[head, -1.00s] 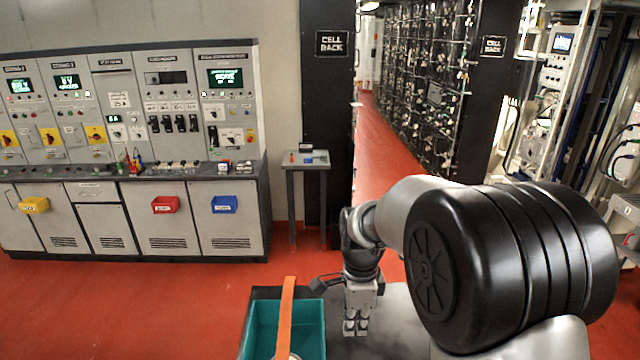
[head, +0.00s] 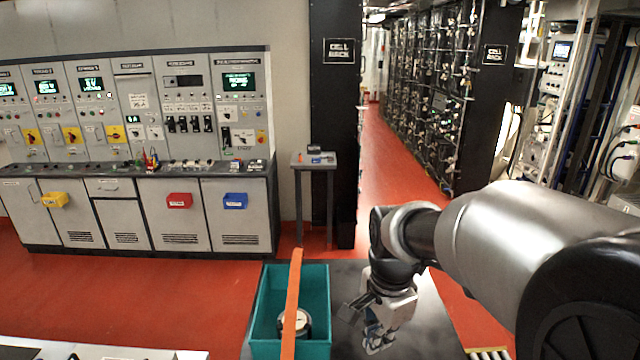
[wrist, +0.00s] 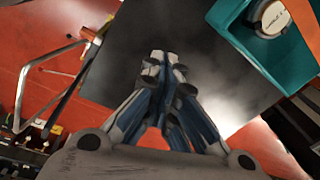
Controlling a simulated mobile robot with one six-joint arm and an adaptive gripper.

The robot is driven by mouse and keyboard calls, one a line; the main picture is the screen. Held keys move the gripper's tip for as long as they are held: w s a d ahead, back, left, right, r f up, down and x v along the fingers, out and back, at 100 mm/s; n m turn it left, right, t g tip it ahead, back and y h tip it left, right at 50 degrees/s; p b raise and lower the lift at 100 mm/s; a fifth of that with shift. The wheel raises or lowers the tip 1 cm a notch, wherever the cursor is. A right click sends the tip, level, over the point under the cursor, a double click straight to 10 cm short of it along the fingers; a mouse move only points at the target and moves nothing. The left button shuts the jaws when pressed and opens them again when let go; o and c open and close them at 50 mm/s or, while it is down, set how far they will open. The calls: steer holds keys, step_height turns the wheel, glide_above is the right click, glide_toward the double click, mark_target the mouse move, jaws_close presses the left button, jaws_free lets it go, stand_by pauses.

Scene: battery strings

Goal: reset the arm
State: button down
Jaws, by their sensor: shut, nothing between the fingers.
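My gripper (head: 376,340) hangs over the dark platform, to the right of the teal bin, in the head view. In the wrist view my gripper (wrist: 165,62) has its two fingers together with nothing between them. My arm reaches in from the lower right of the head view. The gripper is apart from the bin.
The teal bin (head: 262,318) has an orange strip (head: 293,300) across it and a round, pale-topped object (head: 303,322) inside. Control cabinets (head: 140,205) line the left wall. A small table (head: 315,160) stands by the black cell rack pillar (head: 340,110). Red floor is open at left and down the aisle.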

steer(key=s+d+f+n+t+b, duration=0.1)
steer(key=s+f+n+b, duration=0.3)
steer(key=s, duration=0.6)
steer(key=s+d+f+n+t+b, duration=0.2)
steer(key=s+f+n+b, duration=0.2)
steer(key=s+n+b, duration=0.5)
steer(key=shift+s+d+f+n, duration=0.15)
steer(key=shift+s+d+n, duration=0.15)
steer(key=shift+s, duration=0.6)
